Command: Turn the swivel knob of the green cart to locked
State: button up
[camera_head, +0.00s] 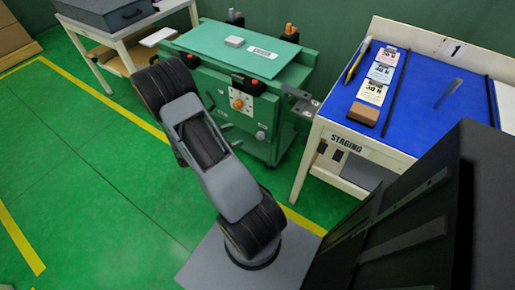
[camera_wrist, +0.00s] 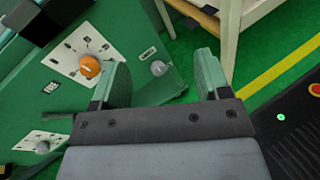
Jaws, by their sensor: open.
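The green cart (camera_head: 212,85) stands ahead. Its front has a white dial plate with an orange knob (camera_head: 238,103), which the wrist view shows as a round knob (camera_wrist: 89,66) among dark marks. A grey round knob (camera_head: 261,135) sits lower right; it also shows in the wrist view (camera_wrist: 158,68). A second plate with a grey knob (camera_wrist: 42,147) is at the lower left there. I cannot tell which is the swivel knob, nor read the settings. My gripper (camera_wrist: 164,66) is open and empty, with the orange knob left of its fingers. The arm hides it in the head view.
A staging table (camera_head: 340,137) with a blue top stands close to the cart's right side. A white table (camera_head: 124,47) bearing a grey case is at the back left. Black handle brackets stick out from the cart's front. Green floor is clear at left.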

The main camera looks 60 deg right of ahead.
aim_at(259, 138)
jog(key=d+f+n+t+h+b, duration=0.3)
jog(key=f+n+t+b, duration=0.45)
jog(key=f, duration=1.15)
jog(key=shift+n+g, duration=0.35)
jog(key=shift+n, duration=0.5)
jog(key=d, duration=0.9)
jog(key=d+f, duration=0.1)
jog(key=d, duration=0.3)
jog(key=shift+s+d, duration=0.2)
jog(key=shift+d, duration=0.15)
jog(key=c, duration=0.9)
jog(key=shift+c, duration=0.2)
